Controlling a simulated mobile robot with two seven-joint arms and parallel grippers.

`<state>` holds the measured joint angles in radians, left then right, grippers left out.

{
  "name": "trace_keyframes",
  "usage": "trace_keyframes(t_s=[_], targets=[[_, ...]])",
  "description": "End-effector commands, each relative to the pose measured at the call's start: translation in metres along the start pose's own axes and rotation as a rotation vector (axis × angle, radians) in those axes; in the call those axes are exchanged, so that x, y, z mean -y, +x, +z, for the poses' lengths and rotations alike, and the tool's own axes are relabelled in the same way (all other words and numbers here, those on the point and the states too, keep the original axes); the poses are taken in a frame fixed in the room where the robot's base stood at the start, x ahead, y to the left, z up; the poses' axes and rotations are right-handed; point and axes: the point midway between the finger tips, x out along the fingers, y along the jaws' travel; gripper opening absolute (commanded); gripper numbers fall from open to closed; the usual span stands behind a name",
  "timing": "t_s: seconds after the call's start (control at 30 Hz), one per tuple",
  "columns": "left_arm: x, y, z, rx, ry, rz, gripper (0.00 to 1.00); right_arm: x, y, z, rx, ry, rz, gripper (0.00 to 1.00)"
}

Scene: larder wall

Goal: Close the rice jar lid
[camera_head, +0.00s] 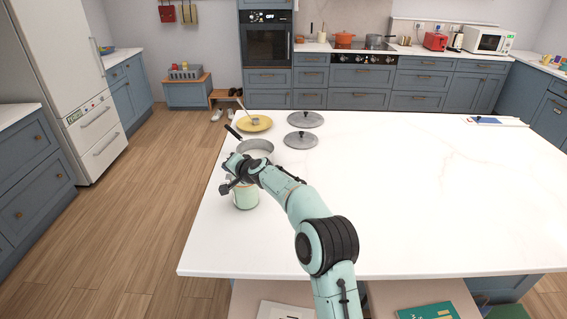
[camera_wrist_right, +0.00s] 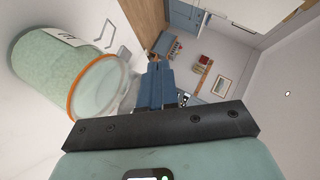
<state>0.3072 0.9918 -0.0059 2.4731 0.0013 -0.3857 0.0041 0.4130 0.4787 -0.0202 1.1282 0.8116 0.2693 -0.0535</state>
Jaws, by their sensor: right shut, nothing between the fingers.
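The rice jar (camera_head: 245,198) stands near the left edge of the white island counter, partly covered by my right arm. In the right wrist view the jar (camera_wrist_right: 52,65) is clear glass with pale green contents, a label, a wire clasp and an orange seal ring around its mouth. Clear glass of the lid (camera_wrist_right: 127,92) seems to show beside the ring; its exact angle is hard to tell. My right gripper (camera_head: 226,187) is at the jar's top left. Its fingers (camera_wrist_right: 160,70) are together and empty, close beside the lid glass; contact cannot be told. My left gripper is out of view.
A grey pan (camera_head: 256,146) stands just behind the jar.

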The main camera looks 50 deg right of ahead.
Motion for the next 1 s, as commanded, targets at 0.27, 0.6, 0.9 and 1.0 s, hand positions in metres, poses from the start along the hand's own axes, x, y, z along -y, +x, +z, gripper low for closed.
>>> trace_keyframes(t_s=[0.27,0.6,0.9,1.0], targets=[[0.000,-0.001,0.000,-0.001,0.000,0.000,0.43,-0.009,0.010,0.010,0.002,-0.044,0.047,0.00],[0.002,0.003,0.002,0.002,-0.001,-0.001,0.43,-0.018,0.020,0.020,0.001,-0.043,0.046,0.00],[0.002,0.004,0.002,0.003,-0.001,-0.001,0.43,-0.020,0.022,0.022,0.000,-0.044,0.045,0.00],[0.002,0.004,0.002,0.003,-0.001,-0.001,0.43,-0.020,0.022,0.022,0.000,-0.044,0.045,0.00]])
